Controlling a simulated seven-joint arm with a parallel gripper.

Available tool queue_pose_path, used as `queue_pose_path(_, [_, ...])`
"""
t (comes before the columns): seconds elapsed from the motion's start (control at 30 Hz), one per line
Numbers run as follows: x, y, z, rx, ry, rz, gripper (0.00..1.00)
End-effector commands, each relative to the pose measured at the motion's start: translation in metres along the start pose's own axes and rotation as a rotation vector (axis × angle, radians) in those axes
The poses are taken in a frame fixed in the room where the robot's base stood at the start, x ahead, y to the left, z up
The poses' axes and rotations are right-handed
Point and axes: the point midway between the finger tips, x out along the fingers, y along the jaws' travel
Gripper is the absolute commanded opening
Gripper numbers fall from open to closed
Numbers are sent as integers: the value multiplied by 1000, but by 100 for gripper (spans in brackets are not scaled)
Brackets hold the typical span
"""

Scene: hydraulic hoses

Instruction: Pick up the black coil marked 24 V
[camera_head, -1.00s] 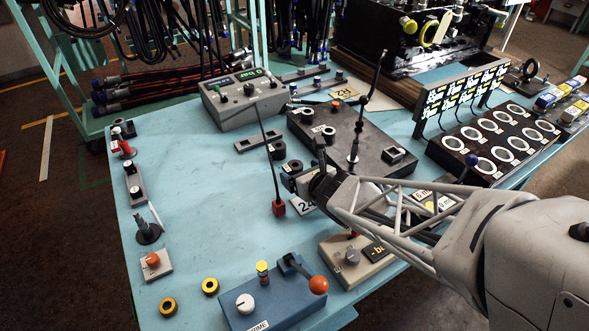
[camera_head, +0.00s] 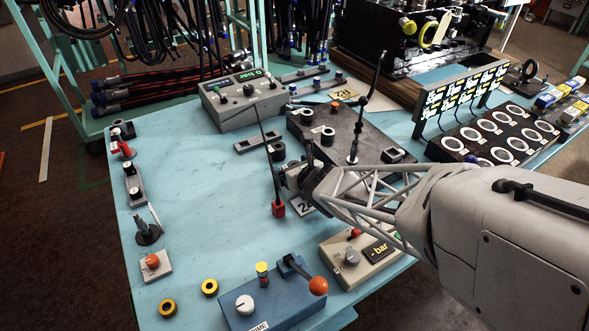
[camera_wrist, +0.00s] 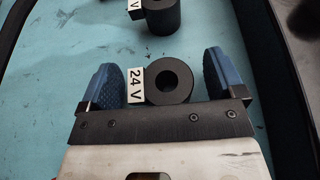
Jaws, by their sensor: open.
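The black coil marked 24 V (camera_wrist: 176,76) is a short black cylinder with a central hole and a white label on its left side. In the wrist view it sits between the two blue finger pads of my gripper (camera_wrist: 165,78), with a gap on each side. My gripper is open and does not hold it. In the head view my gripper (camera_head: 287,174) is low over the teal bench, and it hides most of this coil.
Another black coil (camera_wrist: 162,15) with a partly cut-off label stands just beyond. In the head view a tall thin lever with a red base (camera_head: 278,208) rises close left of my gripper. A dark block (camera_head: 340,135) stands behind it. The bench's left middle is clear.

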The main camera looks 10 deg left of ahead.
Motion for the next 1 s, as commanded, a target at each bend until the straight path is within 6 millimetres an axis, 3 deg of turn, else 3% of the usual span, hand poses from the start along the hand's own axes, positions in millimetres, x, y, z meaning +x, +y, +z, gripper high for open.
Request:
queue_pose_path(0.57, [1,0,0,0,0,0,88])
queue_pose_path(0.9, [1,0,0,0,0,0,36])
queue_pose_path(1.0, [1,0,1,0,-1,0,28])
